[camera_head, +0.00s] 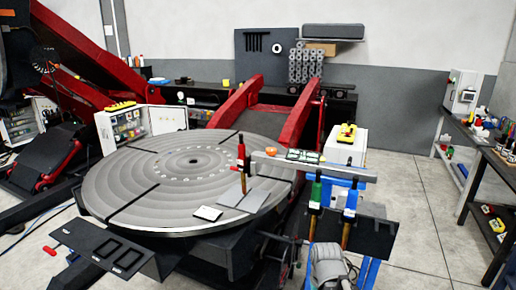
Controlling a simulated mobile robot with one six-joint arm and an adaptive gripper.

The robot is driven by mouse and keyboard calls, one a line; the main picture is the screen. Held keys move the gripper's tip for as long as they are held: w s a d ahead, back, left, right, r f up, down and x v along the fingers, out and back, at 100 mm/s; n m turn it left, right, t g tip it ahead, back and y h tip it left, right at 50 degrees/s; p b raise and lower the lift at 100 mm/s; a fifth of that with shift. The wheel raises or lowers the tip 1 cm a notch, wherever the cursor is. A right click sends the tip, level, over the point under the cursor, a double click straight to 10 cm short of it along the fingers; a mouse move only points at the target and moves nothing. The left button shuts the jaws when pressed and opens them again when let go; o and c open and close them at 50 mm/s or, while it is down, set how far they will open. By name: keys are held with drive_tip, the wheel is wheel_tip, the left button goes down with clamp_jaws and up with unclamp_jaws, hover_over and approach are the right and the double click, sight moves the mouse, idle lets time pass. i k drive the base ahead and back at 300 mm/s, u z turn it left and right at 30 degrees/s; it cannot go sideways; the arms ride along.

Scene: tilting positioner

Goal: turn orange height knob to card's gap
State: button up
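A small orange knob (271,151) sits on top of the grey horizontal beam (330,170), near its left end. A tool with a red upper part (241,148) hangs upright at that end, its tip over grey plates (240,198) on the round turntable (125,205). A white card (207,213) with faint markings lies flat on the turntable, left of the plates. The gap under the tool tip is too small to judge. My grey wrist is low in the picture; the dark linkage beside it looks like my gripper (284,250), below and apart from the knob. Its fingers are unclear.
A green-handled tool (316,191) and a blue-handled tool (350,200) stand upright right of the turntable, close to my wrist. A black tray (100,250) juts out at front left. Red positioner arms (298,115) rise behind. Floor at right is clear up to the shelves.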

sight(271, 152)
drive_tip(key=z, duration=0.05)
drive_tip(key=i, duration=0.85)
drive_tip(key=z, duration=0.55)
